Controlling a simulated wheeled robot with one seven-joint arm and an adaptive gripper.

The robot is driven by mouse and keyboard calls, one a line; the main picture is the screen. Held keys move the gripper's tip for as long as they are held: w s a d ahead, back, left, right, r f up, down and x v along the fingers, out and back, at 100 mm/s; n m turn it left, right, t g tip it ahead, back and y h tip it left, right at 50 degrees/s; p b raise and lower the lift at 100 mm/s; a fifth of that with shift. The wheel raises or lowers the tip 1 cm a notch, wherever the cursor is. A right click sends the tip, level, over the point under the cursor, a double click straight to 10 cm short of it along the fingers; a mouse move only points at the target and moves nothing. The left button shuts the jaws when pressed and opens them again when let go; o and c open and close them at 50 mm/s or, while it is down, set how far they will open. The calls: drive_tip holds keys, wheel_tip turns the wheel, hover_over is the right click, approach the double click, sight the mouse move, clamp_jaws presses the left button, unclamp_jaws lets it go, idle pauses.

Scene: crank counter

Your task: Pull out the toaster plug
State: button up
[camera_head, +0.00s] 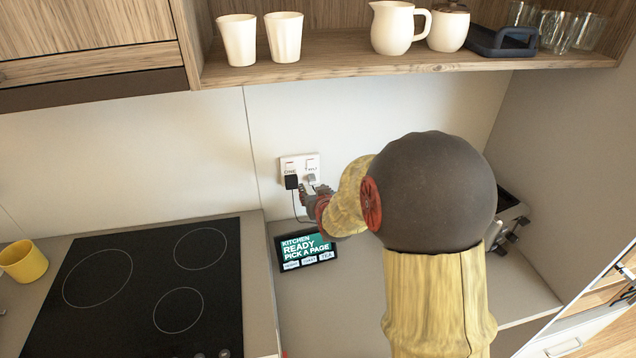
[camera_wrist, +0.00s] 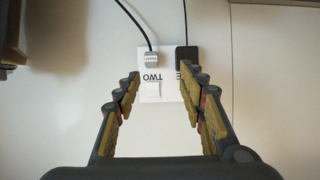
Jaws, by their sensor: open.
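A white double socket (camera_head: 289,163) is on the wall. A black plug (camera_head: 291,182) sits in its left side and a grey plug (camera_head: 311,178) in its right side. In the wrist view, which shows the socket upside down, the grey plug (camera_wrist: 151,57) has a small label, too small to read surely, and the black plug (camera_wrist: 186,58) is to its right. My gripper (camera_wrist: 159,76) is open and empty, its fingers pointing at the socket; contact with either plug cannot be told. In the head view my gripper (camera_head: 313,192) is just below the plugs. The toaster (camera_head: 508,220) is partly hidden behind my arm.
A small screen (camera_head: 306,249) stands on the counter below the socket. A black hob (camera_head: 150,285) and a yellow mug (camera_head: 23,261) are at left. A wooden shelf (camera_head: 340,58) with cups and jugs hangs above. Dark cords lead from both plugs.

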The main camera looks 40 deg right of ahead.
sight(313, 182)
drive_tip(key=shift+h, duration=0.3)
drive_tip(key=shift+s+d+b+x, duration=0.1)
drive_tip(key=shift+d+b+x, duration=0.1)
drive_tip(key=shift+x, duration=1.25)
drive_tip(key=shift+s+d+b+x, duration=0.1)
drive_tip(key=shift+d+x, duration=0.1)
drive_tip(key=shift+x, duration=1.3)
drive_tip(key=shift+s+d+b+x, duration=0.1)
drive_tip(key=shift+d+b+x, duration=0.05)
drive_tip(key=shift+x, duration=1.3)
drive_tip(key=shift+r, duration=0.1)
clamp_jaws()
drive_tip(key=shift+s+a, duration=0.1)
drive_tip(key=shift+s, duration=0.2)
drive_tip(key=shift+s+a, duration=0.15)
drive_tip(key=shift+s, duration=0.1)
